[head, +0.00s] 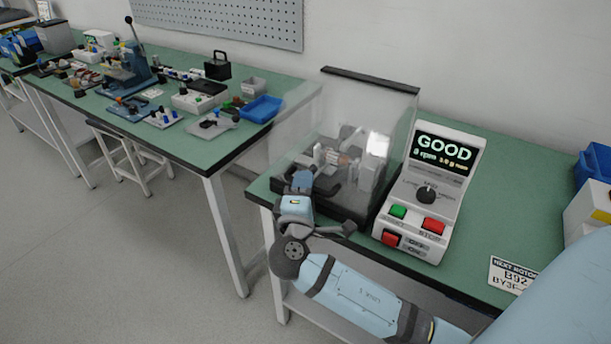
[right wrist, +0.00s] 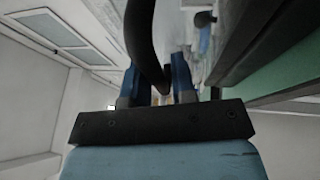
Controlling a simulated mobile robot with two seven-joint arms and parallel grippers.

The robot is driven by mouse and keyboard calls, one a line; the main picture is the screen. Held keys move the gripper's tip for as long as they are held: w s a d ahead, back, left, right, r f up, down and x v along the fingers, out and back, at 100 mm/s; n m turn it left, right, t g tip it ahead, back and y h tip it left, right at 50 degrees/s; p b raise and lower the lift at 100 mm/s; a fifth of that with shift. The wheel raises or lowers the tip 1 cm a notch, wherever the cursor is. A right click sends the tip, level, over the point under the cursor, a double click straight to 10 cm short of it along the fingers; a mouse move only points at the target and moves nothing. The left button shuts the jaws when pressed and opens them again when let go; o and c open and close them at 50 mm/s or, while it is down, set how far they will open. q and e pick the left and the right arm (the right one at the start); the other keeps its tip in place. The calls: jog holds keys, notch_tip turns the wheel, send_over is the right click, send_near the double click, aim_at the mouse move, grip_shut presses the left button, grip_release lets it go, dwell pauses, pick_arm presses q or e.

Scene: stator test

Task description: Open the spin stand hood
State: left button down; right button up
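The spin stand's clear hood (head: 398,125) is in the head view, with a dark strip along its top back edge. It appears to be down over the motor parts (head: 335,157) on the dark base. My right gripper (head: 302,178) is at the hood's front left and overlaps it in the picture. In the right wrist view, a black curved bar, which looks like the hood's handle (right wrist: 141,38), reaches between my right gripper's two blue fingers (right wrist: 158,82). The fingers stand apart, with a gap showing beside the bar; firm contact is not visible. My left gripper is not in view.
A control box (head: 425,195) with a lit "GOOD" screen, a knob and colored buttons stands right of the hood. A label plate (head: 511,274) lies near the front edge at right. Another green table (head: 185,140) with tools and a blue tray (head: 261,109) is at left.

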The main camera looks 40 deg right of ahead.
jog(key=shift+d, duration=0.1)
dwell(0.3)
jog(key=shift+r, duration=0.1)
grip_shut()
